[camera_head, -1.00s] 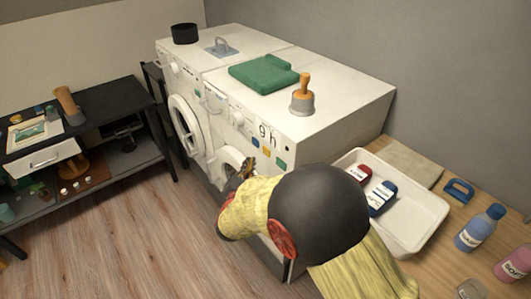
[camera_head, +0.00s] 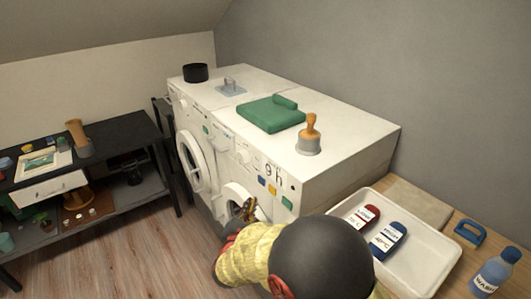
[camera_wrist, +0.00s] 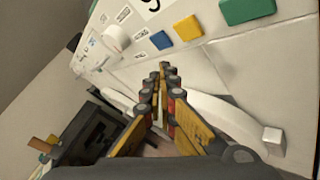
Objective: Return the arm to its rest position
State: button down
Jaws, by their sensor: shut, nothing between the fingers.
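My gripper (camera_head: 248,208) is in front of the nearer white washing machine (camera_head: 340,146), by its round door opening. In the wrist view my gripper (camera_wrist: 163,75) shows its yellow and black fingers pressed together with nothing between them. Behind the fingers is the machine's white front with blue, yellow and green squares. My yellow-sleeved arm with its dark round joint reaches in from the bottom of the head view and hides the lower part of the machine. I cannot tell whether the fingers touch the machine.
A white tray (camera_head: 437,256) with a red and a blue packet stands on the wooden counter at right, near my arm. A blue bottle (camera_head: 494,270) is beside it. A black shelf (camera_head: 120,135) stands left; floor between is clear.

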jog(key=s+d+f+m+g+h, duration=0.45)
jog(key=s+d, duration=0.35)
jog(key=d, duration=0.2)
jog(key=s+d+r+m+g, duration=0.2)
jog(key=s+d+m+g, duration=0.65)
jog(key=s, duration=0.45)
jog(key=s+r+m+y, duration=0.75)
jog(key=s+m, duration=0.25)
jog(key=s, duration=0.4)
notch_tip(320, 180, up, 8)
jog(key=s+d+m+t, duration=0.1)
jog(key=d+m+t, duration=0.1)
jog(key=m, duration=0.1)
jog(key=shift+s+d+t, duration=0.2)
jog(key=shift+d+t, duration=0.1)
jog(key=shift+f, duration=0.1)
